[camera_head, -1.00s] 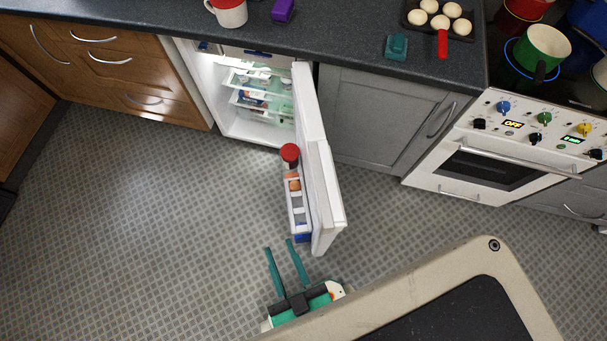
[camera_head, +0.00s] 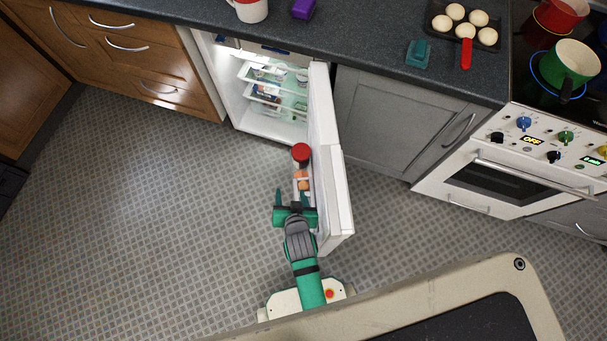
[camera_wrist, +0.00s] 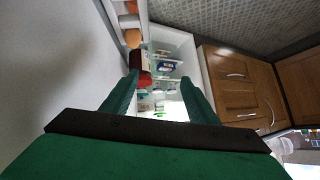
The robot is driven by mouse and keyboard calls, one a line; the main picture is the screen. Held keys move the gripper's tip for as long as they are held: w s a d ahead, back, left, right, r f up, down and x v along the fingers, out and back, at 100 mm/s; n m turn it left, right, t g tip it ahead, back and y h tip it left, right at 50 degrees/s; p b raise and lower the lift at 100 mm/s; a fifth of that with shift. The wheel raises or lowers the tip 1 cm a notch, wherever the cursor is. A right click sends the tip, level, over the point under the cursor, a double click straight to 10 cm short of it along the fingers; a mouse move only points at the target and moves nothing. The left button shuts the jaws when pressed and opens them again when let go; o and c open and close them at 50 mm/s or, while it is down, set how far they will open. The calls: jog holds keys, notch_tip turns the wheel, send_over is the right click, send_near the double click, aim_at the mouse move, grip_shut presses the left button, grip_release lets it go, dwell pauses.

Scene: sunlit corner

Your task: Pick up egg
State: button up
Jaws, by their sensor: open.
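My gripper (camera_head: 291,196) is open and empty, close in front of the door rack. In the wrist view the two green fingers (camera_wrist: 158,80) are spread apart, with the egg above and left of the left finger, outside the gap. The gripper and arm partly hide the lower rack.
The white fridge door (camera_head: 330,170) stands open right beside my gripper. A red-capped container (camera_head: 301,153) stands in the rack by the egg. The lit fridge (camera_head: 240,110) holds several packages. A dark pan (camera_head: 438,30) with several pale round items is on the counter. Floor to the left is clear.

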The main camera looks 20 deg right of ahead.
aim_at(303, 183)
jog(key=w+d+f+m+g, duration=0.2)
jog(key=w+d+m+g, duration=0.3)
jog(key=w+m+g, duration=0.35)
jog(key=shift+m+g+h, duration=0.25)
jog(key=shift+m+h, duration=0.05)
jog(key=shift+m, duration=0.25)
jog(key=f, duration=0.3)
jog(key=d+f, duration=0.1)
jog(key=f, duration=0.3)
jog(key=s+f, duration=0.1)
jog(key=f, duration=0.2)
jog(key=shift+d+f, duration=0.15)
jog(key=c, duration=0.8)
